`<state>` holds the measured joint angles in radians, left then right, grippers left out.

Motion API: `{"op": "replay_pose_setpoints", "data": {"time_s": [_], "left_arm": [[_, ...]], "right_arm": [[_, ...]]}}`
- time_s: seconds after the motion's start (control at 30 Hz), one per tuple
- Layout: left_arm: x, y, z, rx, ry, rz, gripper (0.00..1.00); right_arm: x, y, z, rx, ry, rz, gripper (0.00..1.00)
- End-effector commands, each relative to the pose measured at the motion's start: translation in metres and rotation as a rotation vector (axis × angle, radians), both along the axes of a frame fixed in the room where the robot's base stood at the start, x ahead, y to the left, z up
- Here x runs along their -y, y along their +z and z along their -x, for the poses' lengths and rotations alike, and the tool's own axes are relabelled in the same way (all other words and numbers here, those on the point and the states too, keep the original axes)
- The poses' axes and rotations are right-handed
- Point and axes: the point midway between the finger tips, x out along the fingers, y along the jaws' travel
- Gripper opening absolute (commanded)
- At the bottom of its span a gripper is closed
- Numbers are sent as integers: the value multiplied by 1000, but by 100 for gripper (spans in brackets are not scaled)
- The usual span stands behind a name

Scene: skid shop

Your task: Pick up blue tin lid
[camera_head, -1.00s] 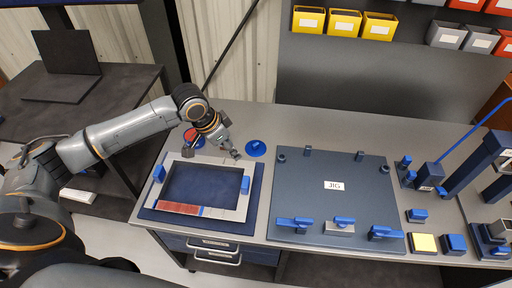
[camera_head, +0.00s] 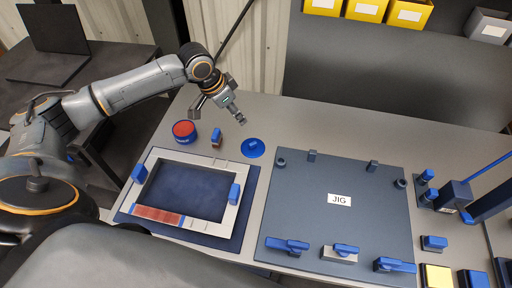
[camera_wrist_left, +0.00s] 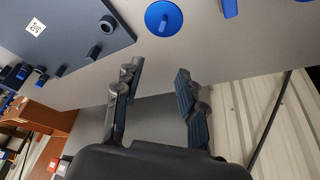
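The blue tin lid (camera_head: 252,147) is a flat round disc with a small raised knob. It lies on the grey table between the framed blue tray and the jig board. It also shows at the top of the left wrist view (camera_wrist_left: 164,17). My left gripper (camera_head: 241,119) hangs above the table just behind the lid, apart from it. In the left wrist view its two fingers (camera_wrist_left: 158,82) are spread with nothing between them. My right gripper is not in view.
A round tin with a red top (camera_head: 184,131) and a small blue-handled item (camera_head: 215,137) stand left of the lid. The framed tray (camera_head: 151,167) lies in front. The jig board (camera_head: 310,215) with blue clamps lies right. Yellow bins (camera_head: 366,10) are at the back.

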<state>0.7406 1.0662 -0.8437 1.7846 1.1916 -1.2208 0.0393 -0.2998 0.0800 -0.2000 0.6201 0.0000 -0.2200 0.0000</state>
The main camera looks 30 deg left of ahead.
Motion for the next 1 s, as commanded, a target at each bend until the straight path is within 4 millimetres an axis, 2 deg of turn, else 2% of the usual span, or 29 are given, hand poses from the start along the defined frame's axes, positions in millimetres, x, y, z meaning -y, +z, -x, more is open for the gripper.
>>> {"op": "replay_pose_setpoints", "data": {"time_s": [0.03,0.3,0.47,0.8,1.0], "left_arm": [[0,-14,0,0,0,0,40],[0,-44,0,0,0,0,40],[2,-53,-3,-1,0,2,40],[14,-110,-23,-3,0,1,40],[17,-125,-28,-1,0,0,40]], "right_arm": [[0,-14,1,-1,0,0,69],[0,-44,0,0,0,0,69],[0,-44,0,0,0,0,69],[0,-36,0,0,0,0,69],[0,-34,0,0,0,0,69]]}}
